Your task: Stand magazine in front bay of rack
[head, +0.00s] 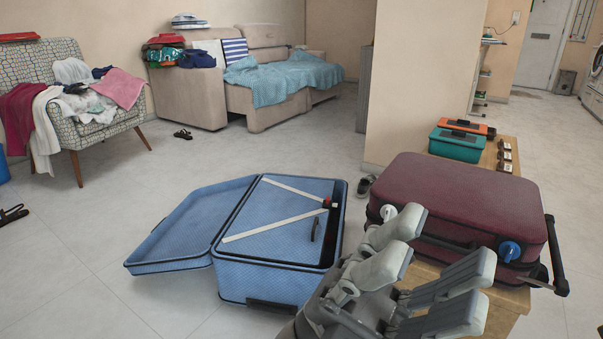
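I cannot make out a magazine in the head view. No rack with bays can be made out with certainty either; a narrow shelf unit (477,78), partly hidden by the wall's corner, stands at the back right.
The maroon suitcase (465,205) lies on a wooden bench (505,306), with teal (455,145) and orange (466,126) cases behind. An open blue suitcase (190,228) is on the floor. A clothes-covered armchair (100,125) and sofa (192,98) stand behind. Floor between is mostly clear.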

